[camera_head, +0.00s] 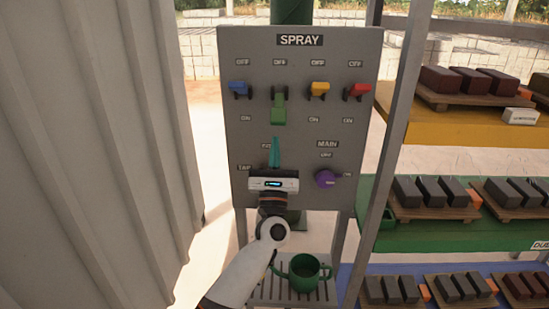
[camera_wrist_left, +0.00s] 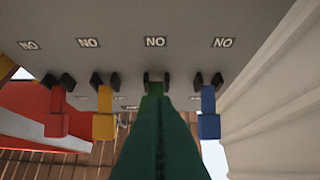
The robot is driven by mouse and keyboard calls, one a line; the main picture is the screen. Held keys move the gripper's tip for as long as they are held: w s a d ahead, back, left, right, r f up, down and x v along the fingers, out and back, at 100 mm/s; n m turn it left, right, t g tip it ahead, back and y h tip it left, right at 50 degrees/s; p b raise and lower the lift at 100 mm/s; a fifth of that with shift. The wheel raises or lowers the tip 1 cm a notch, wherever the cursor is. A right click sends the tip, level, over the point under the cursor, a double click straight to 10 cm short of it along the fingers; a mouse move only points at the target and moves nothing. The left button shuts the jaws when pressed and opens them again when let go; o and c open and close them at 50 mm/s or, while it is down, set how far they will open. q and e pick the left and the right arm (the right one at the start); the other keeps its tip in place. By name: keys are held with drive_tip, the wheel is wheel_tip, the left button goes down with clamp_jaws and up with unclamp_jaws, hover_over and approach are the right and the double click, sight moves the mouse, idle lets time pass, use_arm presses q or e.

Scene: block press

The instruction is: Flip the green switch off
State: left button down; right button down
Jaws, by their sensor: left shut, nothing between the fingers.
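The green switch (camera_head: 278,109) is on the grey SPRAY panel, second from the left. Its lever points down, towards the ON end and away from its OFF label. My left gripper (camera_head: 275,140) has teal fingers, shut and empty, pointing up just below the green lever. In the left wrist view the shut fingers (camera_wrist_left: 156,112) fill the lower middle and hide most of the green switch (camera_wrist_left: 152,89). I cannot tell whether they touch it. My right gripper is not in view.
The blue switch (camera_head: 239,88), yellow switch (camera_head: 318,90) and red switch (camera_head: 357,91) beside it have levers up near OFF. A purple knob (camera_head: 325,179) sits at MAIN, lower right. Brick shelves (camera_head: 450,128) are at right, a corrugated wall (camera_head: 90,130) at left.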

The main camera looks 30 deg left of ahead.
sight(279, 109)
use_arm(q)
drive_tip(key=x, duration=0.3)
drive_tip(key=shift+w+a+r+p, duration=0.15)
drive_tip(key=shift+w+r+p, duration=0.1)
drive_tip(key=shift+p, duration=0.15)
